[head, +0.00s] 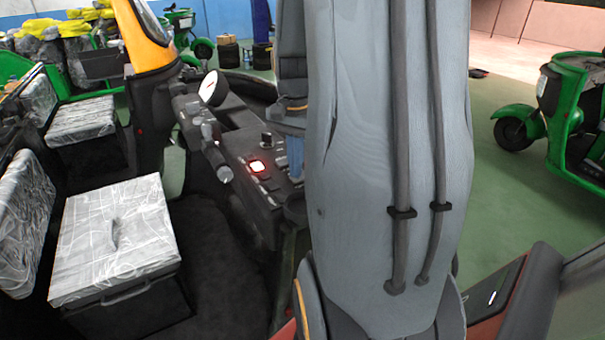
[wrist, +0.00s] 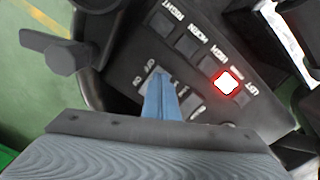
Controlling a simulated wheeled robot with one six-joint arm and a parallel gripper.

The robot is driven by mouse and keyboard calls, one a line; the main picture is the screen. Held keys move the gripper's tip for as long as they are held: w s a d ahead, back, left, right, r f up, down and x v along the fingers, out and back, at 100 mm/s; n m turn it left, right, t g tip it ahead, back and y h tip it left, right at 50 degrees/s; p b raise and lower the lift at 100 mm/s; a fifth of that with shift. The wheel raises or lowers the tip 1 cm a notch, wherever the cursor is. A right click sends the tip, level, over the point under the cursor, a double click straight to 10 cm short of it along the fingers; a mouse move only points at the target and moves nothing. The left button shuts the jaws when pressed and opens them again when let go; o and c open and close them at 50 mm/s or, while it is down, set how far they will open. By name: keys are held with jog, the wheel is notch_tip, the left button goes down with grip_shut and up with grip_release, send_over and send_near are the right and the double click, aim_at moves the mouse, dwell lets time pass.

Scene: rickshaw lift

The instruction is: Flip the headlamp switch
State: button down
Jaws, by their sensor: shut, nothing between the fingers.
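The dark control panel (head: 232,140) of the rickshaw dash carries several switches. It fills the upper middle of the wrist view (wrist: 200,62), with labels that read RIGHT, HORN, HIGH and LEFT. One square switch (wrist: 226,83) glows white and red; its glow also shows in the head view (head: 257,166). My gripper (wrist: 161,78) has its blue fingers shut and empty. Their tips cover part of a switch beside small labels that look like OFF and ON. Whether they touch it, and which way it is set, I cannot tell. In the head view the gripper (head: 295,157) is partly hidden by my arm.
A dark lever or knob (wrist: 65,55) is at upper left in the wrist view. Plastic-wrapped seats (head: 112,235) lie further left.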

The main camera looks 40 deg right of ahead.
notch_tip(320, 180, up, 7)
jog(key=p, duration=0.6)
jog(key=shift+f, duration=0.1)
dwell(0.5)
jog(key=s+a+f+n+b, duration=0.1)
jog(key=a+f+n, duration=0.3)
jog(key=a, duration=0.4)
jog(key=a+f+n+t+b, duration=0.1)
jog(key=a+f+n+b, duration=0.3)
jog(key=a, duration=0.4)
jog(key=s+a+f+n+b, duration=0.1)
jog(key=a+f+n+b, duration=0.2)
jog(key=a+n, duration=0.3)
jog(key=shift+s+a+f+n, duration=0.3)
jog(key=shift+a+f, duration=0.25)
jog(key=shift+a, duration=0.6)
